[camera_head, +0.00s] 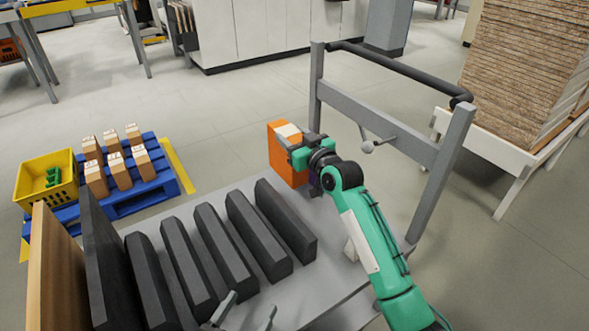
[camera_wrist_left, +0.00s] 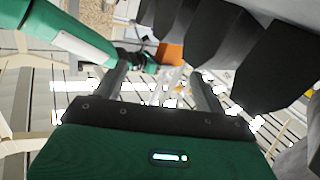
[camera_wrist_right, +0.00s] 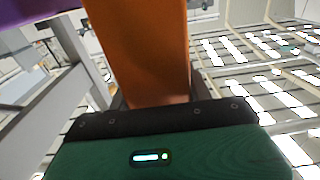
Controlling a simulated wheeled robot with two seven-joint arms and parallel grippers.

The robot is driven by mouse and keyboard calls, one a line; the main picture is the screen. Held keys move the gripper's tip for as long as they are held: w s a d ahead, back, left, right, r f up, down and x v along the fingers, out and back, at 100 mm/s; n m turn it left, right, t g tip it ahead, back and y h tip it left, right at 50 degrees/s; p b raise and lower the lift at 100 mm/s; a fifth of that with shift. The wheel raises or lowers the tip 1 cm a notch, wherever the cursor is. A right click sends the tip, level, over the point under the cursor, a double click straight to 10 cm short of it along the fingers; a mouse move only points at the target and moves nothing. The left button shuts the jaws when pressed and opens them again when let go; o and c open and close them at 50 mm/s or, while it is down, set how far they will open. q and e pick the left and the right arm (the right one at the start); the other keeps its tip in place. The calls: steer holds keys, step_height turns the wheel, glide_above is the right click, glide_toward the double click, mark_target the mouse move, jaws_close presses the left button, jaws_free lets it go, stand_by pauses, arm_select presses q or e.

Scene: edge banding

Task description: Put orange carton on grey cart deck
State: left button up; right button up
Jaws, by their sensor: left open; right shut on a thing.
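The orange carton (camera_head: 279,158) stands upright at the far end of the grey cart deck (camera_head: 335,268). My right gripper (camera_head: 290,141) is shut on its upper part. I cannot tell whether the carton's bottom touches the deck. In the right wrist view the orange carton (camera_wrist_right: 145,50) fills the space between the fingers. My left gripper (camera_head: 242,312) is open and empty near the deck's near end, beside the black blocks. In the left wrist view its fingers (camera_wrist_left: 160,82) are apart, and the orange carton (camera_wrist_left: 171,54) shows beyond them.
Several long black blocks (camera_head: 222,250) stand in a row on the deck, with a brown board (camera_head: 55,272) at the left. The cart's grey handle frame (camera_head: 385,130) rises at right. A blue pallet with small cartons (camera_head: 118,170) and a yellow crate (camera_head: 45,178) stand left.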

mark_target(278, 158)
step_height(278, 158, down, 5)
steer(key=shift+r+b, duration=0.1)
steer(key=shift+b, duration=0.4)
step_height(278, 158, down, 4)
steer(key=shift+r+b, duration=0.1)
steer(key=shift+b, duration=0.5)
arm_select(q)
steer(key=w+a+r+t, duration=0.1)
steer(key=a+r+t, duration=0.2)
steer(key=r+t, duration=0.4)
step_height(278, 158, up, 4)
steer(key=shift+w+h, duration=0.3)
arm_select(e)
steer(key=o, duration=1.5)
arm_select(q)
steer(key=shift+a+r, duration=0.1)
steer(key=shift+r, duration=0.05)
arm_select(e)
steer(key=shift+o, duration=0.2)
